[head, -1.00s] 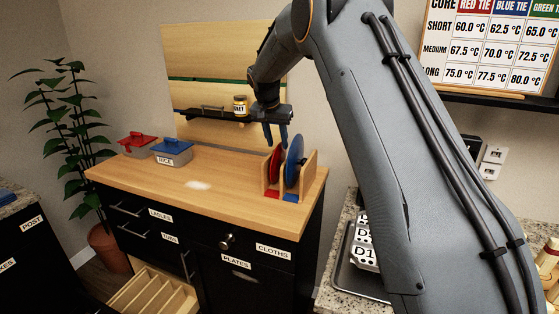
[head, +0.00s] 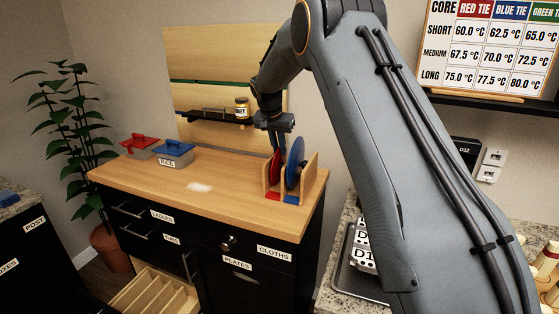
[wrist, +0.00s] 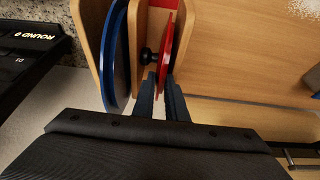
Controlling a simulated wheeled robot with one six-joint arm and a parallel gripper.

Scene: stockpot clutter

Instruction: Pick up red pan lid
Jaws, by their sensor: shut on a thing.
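The red pan lid (head: 274,168) stands on edge in the left slot of a wooden rack (head: 311,165) on the counter. It also shows edge-on in the wrist view (wrist: 168,48). My gripper (wrist: 162,88) is shut on the red lid, one finger on each side of its rim. In the head view my gripper (head: 277,145) reaches down from above onto the lid. The lid's black knob (wrist: 147,57) faces the blue lid side. A blue lid (head: 295,163) stands in the right slot, apart from my fingers.
A wall shelf (head: 215,118) with a jar (head: 242,106) is close behind my wrist. The middle of the wooden counter (head: 225,190) is mostly clear.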

